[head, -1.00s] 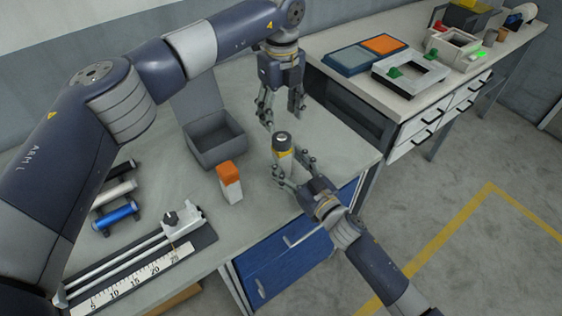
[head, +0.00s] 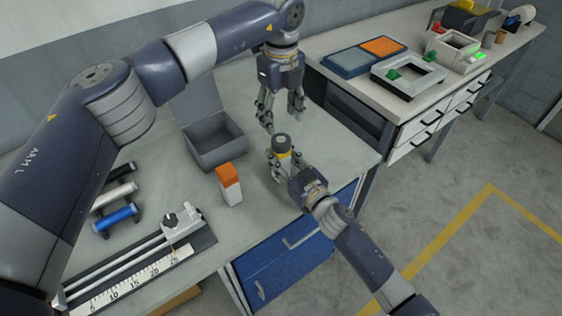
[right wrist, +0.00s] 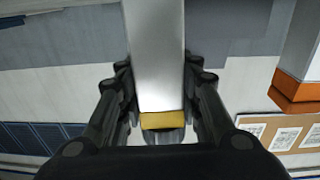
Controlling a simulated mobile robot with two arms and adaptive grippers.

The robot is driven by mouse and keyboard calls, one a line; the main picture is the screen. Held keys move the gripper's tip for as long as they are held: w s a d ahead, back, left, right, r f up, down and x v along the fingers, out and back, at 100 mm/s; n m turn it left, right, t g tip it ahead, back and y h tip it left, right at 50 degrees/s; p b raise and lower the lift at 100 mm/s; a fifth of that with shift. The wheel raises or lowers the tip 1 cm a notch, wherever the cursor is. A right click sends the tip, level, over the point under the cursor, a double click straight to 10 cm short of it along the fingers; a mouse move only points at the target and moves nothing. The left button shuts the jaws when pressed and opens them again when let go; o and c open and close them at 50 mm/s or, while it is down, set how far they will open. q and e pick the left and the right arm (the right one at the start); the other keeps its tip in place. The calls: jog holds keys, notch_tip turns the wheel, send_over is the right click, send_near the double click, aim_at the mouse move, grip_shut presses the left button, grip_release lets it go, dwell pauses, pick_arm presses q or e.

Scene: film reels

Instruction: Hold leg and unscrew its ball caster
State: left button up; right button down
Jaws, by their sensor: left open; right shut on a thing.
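The leg (head: 283,154) stands upright on the workbench, with a yellow band near its upper end and a grey top with a dark centre, which looks like the ball caster (head: 281,141). My right gripper (head: 284,168) is shut on the leg from the front right, below the yellow band. The right wrist view shows the silver leg (right wrist: 156,60) and its yellow band between the two fingers. My left gripper (head: 282,116) is open and empty, pointing down just above and behind the caster, apart from it. The leg's lower end is largely hidden by the right fingers.
A grey open box (head: 215,146) and an orange-topped white block (head: 229,184) stand left of the leg. A ruler fixture (head: 140,265) and several coloured bars (head: 117,216) lie farther left. A second bench (head: 340,62) with trays is at the back right.

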aim_at(281, 139)
pick_arm(q)
jog(key=m, duration=0.5)
jog(key=shift+m, duration=0.3)
jog(key=m, duration=0.3)
jog(key=shift+m, duration=0.3)
jog(key=m, duration=0.3)
jog(key=shift+m, duration=0.3)
jog(key=m, duration=1.9)
jog(key=shift+m, duration=0.4)
jog(key=m, duration=0.3)
jog(key=shift+m, duration=0.3)
jog(key=m, duration=0.3)
jog(key=shift+m, duration=0.3)
jog(key=m, duration=0.5)
jog(key=shift+f, duration=4.05)
jog(key=shift+c, duration=0.6)
